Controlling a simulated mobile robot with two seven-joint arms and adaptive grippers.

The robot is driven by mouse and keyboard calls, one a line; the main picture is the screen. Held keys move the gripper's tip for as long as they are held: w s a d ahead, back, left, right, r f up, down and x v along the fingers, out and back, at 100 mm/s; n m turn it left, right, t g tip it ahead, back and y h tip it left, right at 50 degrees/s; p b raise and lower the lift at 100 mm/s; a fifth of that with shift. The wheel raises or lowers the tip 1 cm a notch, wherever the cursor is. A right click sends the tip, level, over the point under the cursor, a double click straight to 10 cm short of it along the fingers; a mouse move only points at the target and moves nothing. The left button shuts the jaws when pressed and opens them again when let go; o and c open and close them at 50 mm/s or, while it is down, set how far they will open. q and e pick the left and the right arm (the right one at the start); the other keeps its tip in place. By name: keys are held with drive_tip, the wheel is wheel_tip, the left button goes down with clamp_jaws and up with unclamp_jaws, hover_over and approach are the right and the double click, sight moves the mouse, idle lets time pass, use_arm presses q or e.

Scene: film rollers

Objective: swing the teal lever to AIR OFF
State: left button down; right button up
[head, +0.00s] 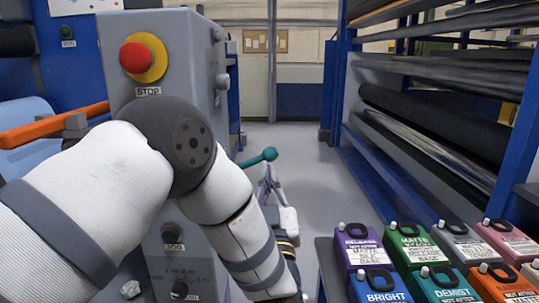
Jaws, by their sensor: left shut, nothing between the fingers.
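The teal lever (263,157) sticks out to the right from the far side of the grey machine cabinet, its round knob at the right end. Its pivot and any AIR OFF label are hidden behind the cabinet and my left arm. My left gripper (267,173) is just below the knob in the picture, shut and empty. I cannot tell whether its fingertips touch the lever. My right gripper is not in view.
The grey cabinet (196,50) has a red stop button (136,57) and lower knobs. An orange bar (45,128) is at left. Several coloured boxes (361,250) stand at lower right. A blue rack (505,130) holds dark rollers. The aisle floor (300,150) is clear.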

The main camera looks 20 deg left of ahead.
use_arm(q)
wheel_tip(320, 180, up, 2)
drive_tip(key=shift+s+r+n+y, duration=0.1)
drive_tip(key=shift+n+y, duration=0.4)
drive_tip(key=shift+y, duration=0.2)
wheel_tip(320, 180, up, 5)
drive_tip(key=b, duration=0.2)
hover_over(255, 160)
drive_tip(key=s+d, duration=0.3)
drive_tip(key=f, duration=0.1)
drive_tip(key=w+f, duration=0.1)
drive_tip(key=d+f, duration=0.1)
drive_tip(key=f, duration=0.1)
drive_tip(key=shift+w, duration=0.2)
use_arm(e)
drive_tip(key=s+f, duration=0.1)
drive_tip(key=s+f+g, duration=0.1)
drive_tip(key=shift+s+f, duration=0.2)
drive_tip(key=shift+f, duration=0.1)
